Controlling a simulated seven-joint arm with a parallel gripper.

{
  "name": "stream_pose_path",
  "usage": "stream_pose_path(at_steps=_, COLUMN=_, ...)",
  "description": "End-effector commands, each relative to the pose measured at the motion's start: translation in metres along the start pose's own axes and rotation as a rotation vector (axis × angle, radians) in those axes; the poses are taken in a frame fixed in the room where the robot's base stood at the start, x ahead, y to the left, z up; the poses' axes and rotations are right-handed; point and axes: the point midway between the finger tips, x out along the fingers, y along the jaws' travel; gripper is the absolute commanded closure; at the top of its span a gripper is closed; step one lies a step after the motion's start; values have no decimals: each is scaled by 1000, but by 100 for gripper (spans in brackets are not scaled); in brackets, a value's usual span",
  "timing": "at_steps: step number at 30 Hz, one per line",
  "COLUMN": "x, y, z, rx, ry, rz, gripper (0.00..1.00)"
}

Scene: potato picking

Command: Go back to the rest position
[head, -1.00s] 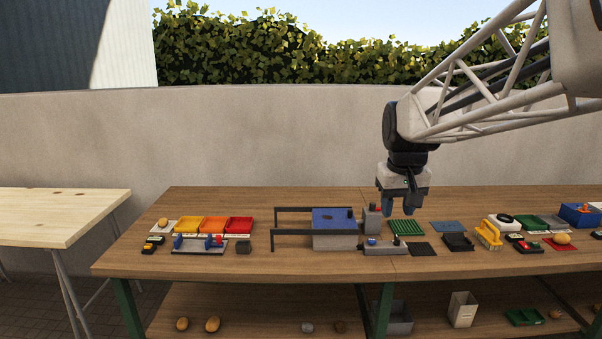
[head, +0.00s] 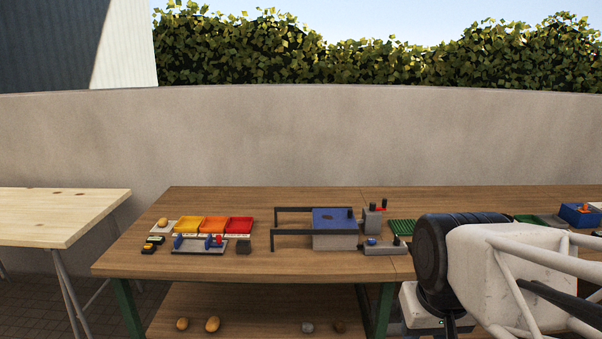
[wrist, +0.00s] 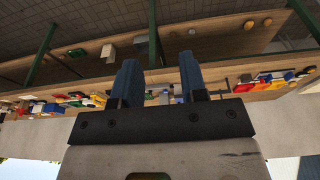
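My gripper shows in the wrist view (wrist: 158,82) with its two blue fingers apart and nothing between them. In the head view my arm fills the lower right, and the fingers are hidden there or below the frame. The wooden workbench (head: 330,267) stands ahead; in the wrist view it appears upside down beyond the fingers. My gripper is clear of the bench and touches nothing that I can see.
On the bench are yellow (head: 188,224), orange (head: 214,225) and red (head: 239,225) trays, a blue-topped box (head: 335,232) and a green ribbed tray (head: 402,227). Potatoes (head: 212,324) lie on the lower shelf. A pale table (head: 55,215) stands left. My arm hides the bench's right part.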

Motion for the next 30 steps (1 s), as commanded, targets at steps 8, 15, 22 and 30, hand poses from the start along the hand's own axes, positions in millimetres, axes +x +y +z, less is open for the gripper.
stream_pose_path(at_steps=8, x=11, y=-1, z=30, rx=9, ry=8, rz=-1, gripper=61)
stream_pose_path(at_steps=15, x=11, y=-1, z=32, rx=10, ry=9, rz=-1, gripper=61)
stream_pose_path(at_steps=22, x=11, y=-1, z=32, rx=10, ry=9, rz=-1, gripper=61)
stream_pose_path(at_steps=30, x=11, y=-1, z=32, rx=10, ry=9, rz=-1, gripper=61)
